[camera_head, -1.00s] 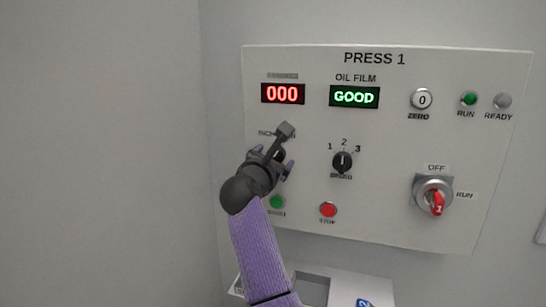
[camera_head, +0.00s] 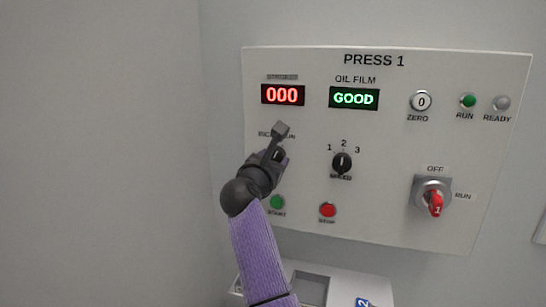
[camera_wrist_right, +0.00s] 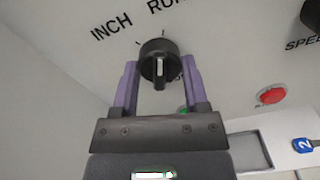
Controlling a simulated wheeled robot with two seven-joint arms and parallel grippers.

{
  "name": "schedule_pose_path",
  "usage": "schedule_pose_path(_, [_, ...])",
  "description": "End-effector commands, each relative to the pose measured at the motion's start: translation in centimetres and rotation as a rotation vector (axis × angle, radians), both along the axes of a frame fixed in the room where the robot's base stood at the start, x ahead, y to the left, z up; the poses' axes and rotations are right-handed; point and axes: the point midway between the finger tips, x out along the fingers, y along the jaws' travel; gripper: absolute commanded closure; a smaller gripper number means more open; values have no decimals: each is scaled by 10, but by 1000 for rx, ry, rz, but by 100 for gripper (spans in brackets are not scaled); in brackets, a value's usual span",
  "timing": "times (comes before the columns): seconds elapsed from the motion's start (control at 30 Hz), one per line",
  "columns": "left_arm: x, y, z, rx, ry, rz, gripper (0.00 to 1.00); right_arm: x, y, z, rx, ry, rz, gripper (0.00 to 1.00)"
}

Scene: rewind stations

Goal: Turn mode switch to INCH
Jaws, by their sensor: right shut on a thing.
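The mode switch (camera_wrist_right: 158,50) is a round black knob with a white-marked grip ridge, below the INCH and RUN labels in the right wrist view. My right gripper (camera_wrist_right: 160,67) is shut on it, one purple finger on each side. The knob's ridge runs roughly up and down in that view; which label it points at is not clear. In the head view, the knob (camera_head: 278,154) is partly hidden by my right gripper (camera_head: 273,157), which reaches up from below. The labels above it are partly covered. My left gripper is not in view.
The PRESS 1 panel (camera_head: 400,145) carries a speed knob (camera_head: 342,163) to the right, a green start button (camera_head: 277,202) just below the gripper, a red stop button (camera_head: 327,210), and a red-handled rotary switch (camera_head: 434,198). A bare grey wall (camera_head: 100,130) stands at left.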

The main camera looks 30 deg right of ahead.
Motion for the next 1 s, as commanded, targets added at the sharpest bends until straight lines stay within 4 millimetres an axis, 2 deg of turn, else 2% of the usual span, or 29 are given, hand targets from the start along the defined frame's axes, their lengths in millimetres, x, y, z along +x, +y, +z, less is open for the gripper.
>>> schedule_pose_path(0.6, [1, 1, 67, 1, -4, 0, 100, -1, 0, 4, -353, 419, 2, 100])
schedule_pose_path(1.0, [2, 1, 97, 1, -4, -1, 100, -1, 0, 2, -545, 642, 2, 100])
